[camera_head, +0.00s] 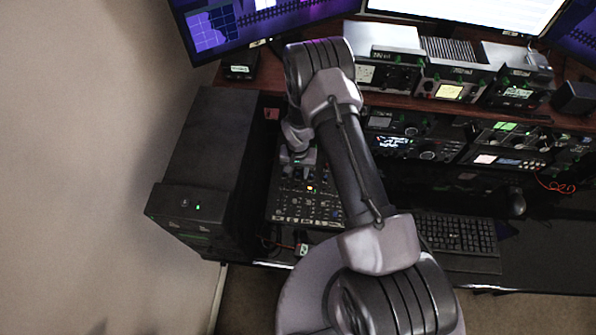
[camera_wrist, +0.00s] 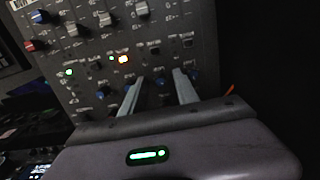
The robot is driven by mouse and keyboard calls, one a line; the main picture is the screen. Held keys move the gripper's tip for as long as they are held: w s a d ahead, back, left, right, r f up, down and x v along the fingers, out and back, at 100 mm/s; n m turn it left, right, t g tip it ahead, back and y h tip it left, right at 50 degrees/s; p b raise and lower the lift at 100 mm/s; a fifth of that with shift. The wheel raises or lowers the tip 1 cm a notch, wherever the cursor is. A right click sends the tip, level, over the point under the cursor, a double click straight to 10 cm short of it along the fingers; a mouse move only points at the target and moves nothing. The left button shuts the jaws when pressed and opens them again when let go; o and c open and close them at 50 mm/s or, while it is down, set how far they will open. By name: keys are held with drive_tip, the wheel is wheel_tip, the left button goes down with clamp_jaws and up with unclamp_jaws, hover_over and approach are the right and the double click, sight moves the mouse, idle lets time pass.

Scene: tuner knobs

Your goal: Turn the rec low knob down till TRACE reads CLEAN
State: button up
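A dark mixer panel (camera_wrist: 95,62) with several small knobs and printed labels fills the upper middle of the wrist view. It also shows in the head view (camera_head: 290,208), partly covered by my arm. My gripper (camera_wrist: 159,80) has its two pale fingers apart, pointing at the lower rows of knobs. A small dark blue knob (camera_wrist: 161,84) shows between the fingers; I cannot tell whether they touch it. The labels are too small to read, so I cannot tell which knob is rec low. I cannot read a TRACE display in either view.
A keyboard (camera_head: 457,234) lies to the right, below a shelf of radio gear.

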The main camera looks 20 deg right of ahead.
drive_tip(key=shift+c, duration=0.5)
clamp_jaws()
drive_tip(key=shift+w+n, duration=0.1)
drive_tip(key=shift+n, duration=0.2)
drive_tip(key=n+b, duration=0.2)
drive_tip(key=shift+f+n, duration=0.1)
drive_tip(key=shift+n, duration=0.2)
drive_tip(key=n+b, duration=0.3)
drive_tip(key=n, duration=0.2)
drive_tip(key=shift+a+h, duration=0.1)
drive_tip(key=shift+h, duration=0.3)
drive_tip(key=shift+n, duration=0.4)
drive_tip(key=shift+o, duration=0.5)
unclamp_jaws()
